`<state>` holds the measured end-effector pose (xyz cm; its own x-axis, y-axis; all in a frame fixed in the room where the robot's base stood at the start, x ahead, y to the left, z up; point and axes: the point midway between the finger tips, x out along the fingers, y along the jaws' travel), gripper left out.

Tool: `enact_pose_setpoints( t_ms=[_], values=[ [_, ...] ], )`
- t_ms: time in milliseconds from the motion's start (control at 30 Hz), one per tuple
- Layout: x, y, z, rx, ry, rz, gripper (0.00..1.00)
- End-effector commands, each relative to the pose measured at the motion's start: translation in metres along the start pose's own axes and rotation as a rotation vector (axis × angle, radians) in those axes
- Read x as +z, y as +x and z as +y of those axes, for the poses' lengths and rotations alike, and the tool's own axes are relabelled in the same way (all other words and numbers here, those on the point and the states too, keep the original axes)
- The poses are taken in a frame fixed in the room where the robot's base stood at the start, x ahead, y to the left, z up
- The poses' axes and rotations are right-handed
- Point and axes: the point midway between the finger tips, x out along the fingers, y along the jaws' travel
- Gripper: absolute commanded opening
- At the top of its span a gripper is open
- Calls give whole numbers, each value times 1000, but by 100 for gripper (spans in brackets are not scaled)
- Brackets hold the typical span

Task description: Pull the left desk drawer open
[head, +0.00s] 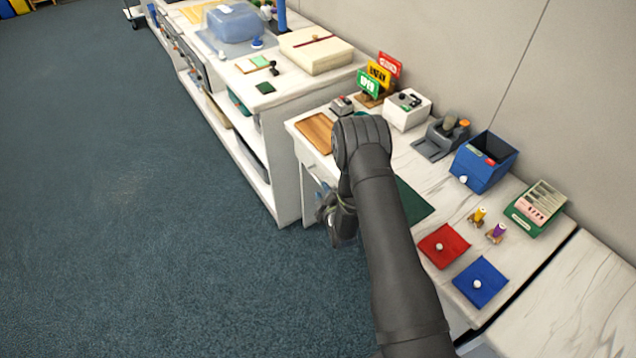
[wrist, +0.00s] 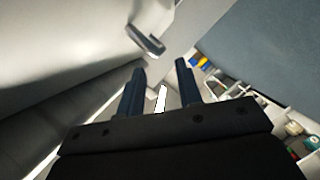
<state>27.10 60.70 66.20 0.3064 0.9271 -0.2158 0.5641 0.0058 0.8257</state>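The left desk drawer (head: 311,158) shows as a white front under the left end of the marble-topped desk (head: 299,125). It looks shut, and my arm hides part of the desk front. My gripper (head: 324,203) hangs beside the desk front, below the top and partly hidden by my arm. In the wrist view, my gripper (wrist: 162,72) has its two dark blue fingers apart, with nothing held between them. A grey curved handle (wrist: 147,40) on a pale front lies beyond the fingertips, apart from them. I cannot tell for sure which drawer it belongs to.
A white shelf unit (head: 262,188) stands left of the desk. The desk top holds a wooden board (head: 316,132), a blue bin (head: 484,161), a red pad (head: 443,245) and a blue pad (head: 480,282). The carpet (head: 150,220) in front is clear.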

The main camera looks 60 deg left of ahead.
Motion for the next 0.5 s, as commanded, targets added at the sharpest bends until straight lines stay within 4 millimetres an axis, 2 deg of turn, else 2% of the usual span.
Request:
enact_pose_setpoints(
  t_ms=[33,200,333,500],
  values=[
    [0,11,0,1,0,1,32],
    [0,39,0,0,0,1,32],
    [0,54,0,0,1,1,32],
    [0,62,0,-1,1,0,32]
  ],
)
